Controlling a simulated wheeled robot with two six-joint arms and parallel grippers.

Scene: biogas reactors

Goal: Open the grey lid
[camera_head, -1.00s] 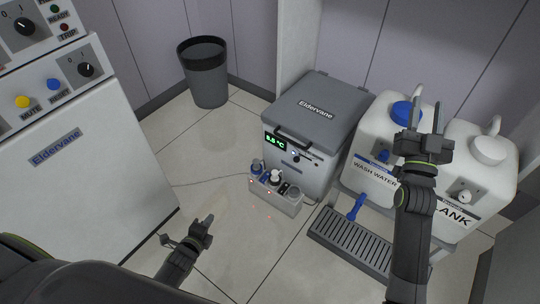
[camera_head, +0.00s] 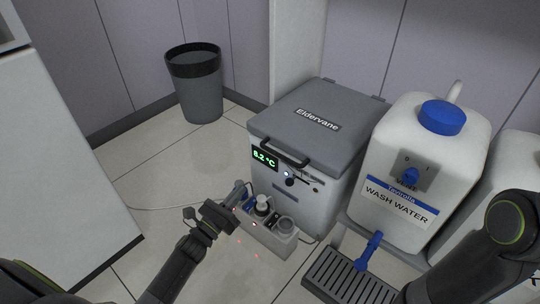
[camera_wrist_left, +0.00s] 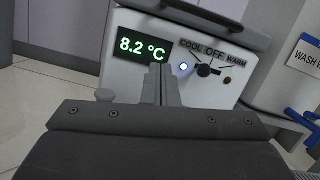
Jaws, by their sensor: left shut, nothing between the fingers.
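The grey lid (camera_head: 311,121), marked "Eldervane", lies closed on the white cool box (camera_head: 303,203). A dark bar handle (camera_head: 284,153) sits at the lid's front edge; it also shows at the top of the left wrist view (camera_wrist_left: 205,17). My left gripper (camera_head: 238,191) is shut and empty, low in front of the box and below the handle, with no visible contact with the lid. In the left wrist view its fingers (camera_wrist_left: 160,82) point at the front panel, beside the lit display (camera_wrist_left: 142,50) reading 8.2 °C. My right gripper is out of view.
A small grey unit with bottles (camera_head: 268,228) stands on the floor before the box, close to my left gripper. A wash water canister (camera_head: 424,160) and a drip grate (camera_head: 345,280) are at right. A bin (camera_head: 194,90) stands back left.

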